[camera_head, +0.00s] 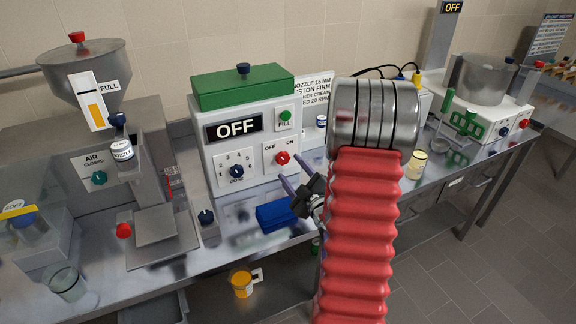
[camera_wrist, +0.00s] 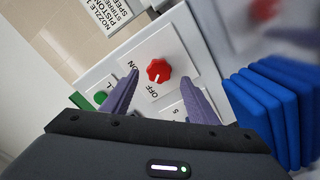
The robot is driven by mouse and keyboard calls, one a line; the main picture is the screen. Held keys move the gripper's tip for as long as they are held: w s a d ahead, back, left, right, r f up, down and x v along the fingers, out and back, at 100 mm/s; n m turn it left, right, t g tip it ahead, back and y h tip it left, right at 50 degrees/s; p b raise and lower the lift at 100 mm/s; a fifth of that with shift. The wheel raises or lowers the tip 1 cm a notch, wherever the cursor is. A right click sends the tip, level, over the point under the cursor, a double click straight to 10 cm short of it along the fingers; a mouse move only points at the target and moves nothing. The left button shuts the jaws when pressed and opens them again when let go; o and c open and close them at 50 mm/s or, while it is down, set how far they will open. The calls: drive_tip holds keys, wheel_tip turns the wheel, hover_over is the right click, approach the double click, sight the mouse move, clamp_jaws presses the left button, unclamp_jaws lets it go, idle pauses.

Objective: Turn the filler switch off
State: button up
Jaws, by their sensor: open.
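The filler (camera_head: 250,140) is a white box with a green lid on the bench. Its display (camera_head: 236,127) reads OFF. Its switch is a red knob (camera_head: 282,158) on the front panel, between OFF and ON labels. In the wrist view the red knob (camera_wrist: 160,70) shows a small white mark near its lower left edge; I cannot tell exactly where it points. My gripper (camera_head: 293,174) is open and empty, just in front of the panel at lower right of the knob. In the wrist view its fingertips (camera_wrist: 160,80) appear on either side of the knob, not visibly touching it.
A blue block (camera_head: 275,215) lies on the bench below the knob. The same panel has a dose dial (camera_head: 236,171) and a green fill button (camera_head: 285,115). A hopper (camera_head: 85,75) stands left and a small jar (camera_head: 415,165) right. My red arm hides the bench's middle right.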

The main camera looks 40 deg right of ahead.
drive_tip(key=v, duration=0.9)
idle(0.3)
drive_tip(key=w+a+r+g, duration=0.1)
drive_tip(key=w, duration=0.1)
drive_tip(key=w+a+r+g, duration=0.1)
drive_tip(key=w, duration=0.1)
drive_tip(key=w+a+r+g, duration=0.1)
drive_tip(key=w+a, duration=0.1)
drive_tip(key=shift+m+g, duration=0.3)
drive_tip(key=shift+m, duration=0.1)
drive_tip(key=s+a+r+m+g+y, duration=0.1)
drive_tip(key=s+a+r+m+g, duration=0.2)
drive_tip(key=a, duration=0.7)
drive_tip(key=s+a+r+m+g+y, duration=0.1)
drive_tip(key=s+a+r+m+g, duration=0.25)
drive_tip(key=a, duration=0.55)
drive_tip(key=s+a+r+g+y, duration=0.1)
drive_tip(key=s+a+r+y, duration=0.1)
drive_tip(key=s+a, duration=0.8)
drive_tip(key=shift+s+r+n+g+y, duration=0.35)
drive_tip(key=shift+s+n+y, duration=0.1)
drive_tip(key=shift+y, duration=0.05)
drive_tip(key=shift+c, duration=0.5)
